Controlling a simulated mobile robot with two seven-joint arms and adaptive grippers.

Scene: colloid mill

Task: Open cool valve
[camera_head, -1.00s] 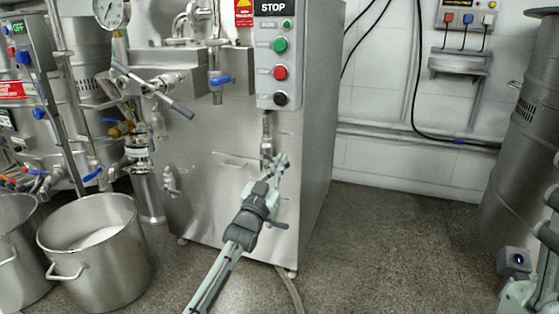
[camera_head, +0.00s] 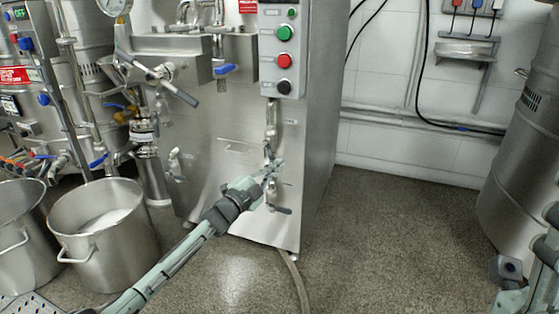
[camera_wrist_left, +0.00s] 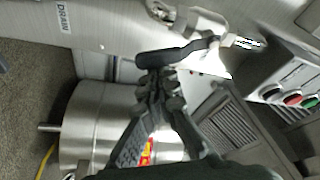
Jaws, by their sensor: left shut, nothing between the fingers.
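A valve with a dark lever (camera_wrist_left: 180,52) sits on the machine's steel front in the left wrist view; I take it for the cool valve. In the head view this valve (camera_head: 271,135) is on the short pipe below the button panel, its lever partly hidden by my gripper. My left gripper (camera_head: 273,166) is shut with nothing between its fingers. Its fingertips (camera_wrist_left: 158,72) are right at the lever; I cannot tell whether they touch it. A lower valve with a dark lever (camera_head: 279,209) sits below.
The button panel (camera_head: 282,50) is above the valve. A "DRAIN" label (camera_wrist_left: 66,17) shows in the wrist view. Steel pots (camera_head: 105,235) stand at left, a large steel vessel (camera_head: 520,160) at right. The floor (camera_head: 390,240) between is clear, except a hose (camera_head: 294,280).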

